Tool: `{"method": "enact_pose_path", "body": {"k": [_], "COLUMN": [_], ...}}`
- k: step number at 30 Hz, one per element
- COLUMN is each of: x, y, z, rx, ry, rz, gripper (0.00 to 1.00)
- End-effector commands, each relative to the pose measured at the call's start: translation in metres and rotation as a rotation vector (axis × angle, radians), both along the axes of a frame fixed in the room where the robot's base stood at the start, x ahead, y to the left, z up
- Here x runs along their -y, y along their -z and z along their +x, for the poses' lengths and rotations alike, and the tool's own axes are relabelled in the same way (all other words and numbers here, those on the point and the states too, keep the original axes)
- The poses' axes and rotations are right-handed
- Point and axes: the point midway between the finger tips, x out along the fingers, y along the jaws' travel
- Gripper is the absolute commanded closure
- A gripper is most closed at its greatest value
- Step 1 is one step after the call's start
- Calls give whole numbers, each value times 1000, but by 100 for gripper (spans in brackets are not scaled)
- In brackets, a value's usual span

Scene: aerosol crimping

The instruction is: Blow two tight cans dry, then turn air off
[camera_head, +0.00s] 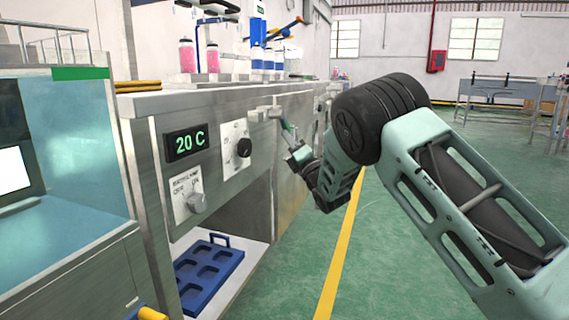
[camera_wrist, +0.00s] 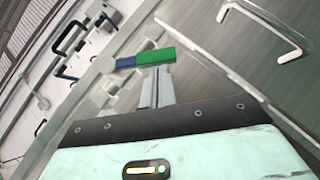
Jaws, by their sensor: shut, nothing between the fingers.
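My gripper (camera_head: 291,146) is at the front face of the steel bench, low beside a small fitting. In the wrist view my gripper (camera_wrist: 156,72) has its two fingers together and empty. A bar-shaped handle with green and blue parts (camera_wrist: 154,56) lies just beyond the fingertips; I cannot tell whether they touch it. In the head view the small handle (camera_head: 287,125) sticks out from a grey fitting (camera_head: 265,113) on the bench front. No cans can be clearly made out in either view.
The bench (camera_head: 222,100) carries pink-filled jars (camera_head: 187,57) and blue-and-white bottles. Its front has a 20 C display (camera_head: 186,142), a black knob (camera_head: 243,147) and a grey knob (camera_head: 195,201). A blue tray (camera_head: 205,272) with empty pockets lies below. A glass-sided tank (camera_head: 75,150) stands left.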

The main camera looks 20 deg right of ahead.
Motion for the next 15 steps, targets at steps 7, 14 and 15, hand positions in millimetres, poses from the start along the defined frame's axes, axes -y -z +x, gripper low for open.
{"method": "enact_pose_path", "body": {"k": [7, 14, 15], "x": [8, 14, 15], "y": [-1, -17, -19], "z": [23, 31, 32], "rx": [195, 286, 285], "ry": [0, -1, 0], "rz": [-140, -204, -204], "gripper": [100, 100, 100]}}
